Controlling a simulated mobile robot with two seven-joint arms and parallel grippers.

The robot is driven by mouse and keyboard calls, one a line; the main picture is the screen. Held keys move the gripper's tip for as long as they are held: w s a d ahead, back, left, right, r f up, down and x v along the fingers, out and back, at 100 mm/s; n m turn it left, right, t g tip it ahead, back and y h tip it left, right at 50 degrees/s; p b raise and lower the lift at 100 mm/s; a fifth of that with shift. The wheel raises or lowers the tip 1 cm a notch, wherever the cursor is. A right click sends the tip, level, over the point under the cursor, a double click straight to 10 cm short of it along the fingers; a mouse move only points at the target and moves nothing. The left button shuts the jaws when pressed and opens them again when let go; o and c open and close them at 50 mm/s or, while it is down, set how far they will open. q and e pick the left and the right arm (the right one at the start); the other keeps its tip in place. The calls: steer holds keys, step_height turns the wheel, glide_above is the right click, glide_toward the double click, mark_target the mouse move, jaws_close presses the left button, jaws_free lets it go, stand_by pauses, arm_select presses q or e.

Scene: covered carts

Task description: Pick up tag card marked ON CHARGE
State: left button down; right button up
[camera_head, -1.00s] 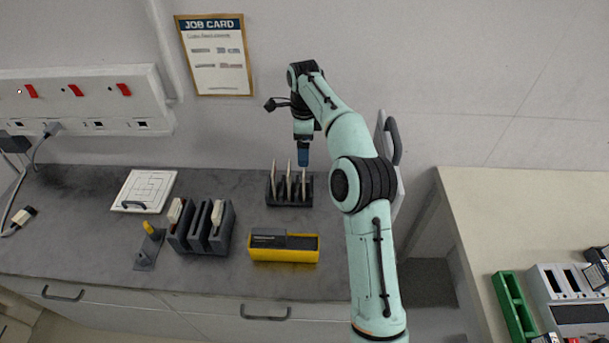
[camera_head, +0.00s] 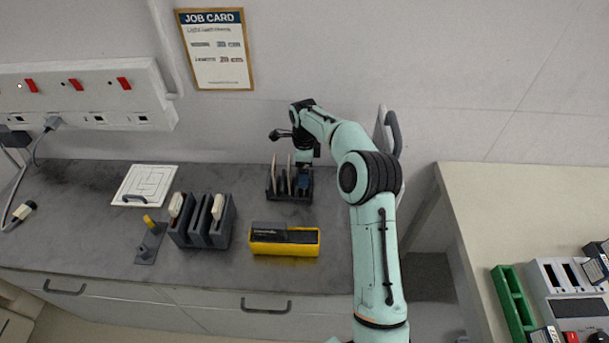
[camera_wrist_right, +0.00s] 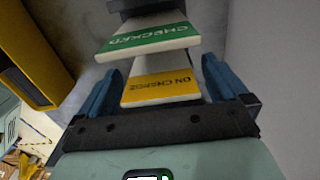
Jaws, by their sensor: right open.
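The ON CHARGE tag card (camera_wrist_right: 160,90), white with a yellow band, stands in the black card rack (camera_head: 289,197) at the back of the dark worktop. In the right wrist view it sits between the two blue fingertips of my right gripper (camera_wrist_right: 161,88), with a gap showing on each side. The gripper is open and down at the right end of the rack in the head view (camera_head: 304,180). A card with a green band marked CHECKED (camera_wrist_right: 148,40) stands just beyond it. In the head view the gripper hides most of the ON CHARGE card. My left gripper is not in view.
A yellow and black box (camera_head: 285,249) sits in front of the rack. A dark holder with upright slots (camera_head: 201,241) stands to its left. A wall with a job card (camera_head: 217,50) rises close behind. A grey-handled panel (camera_head: 391,130) is right of the rack.

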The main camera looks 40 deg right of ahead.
steer(key=c, duration=1)
steer(key=shift+r, duration=0.1)
steer(key=shift+c, duration=0.2)
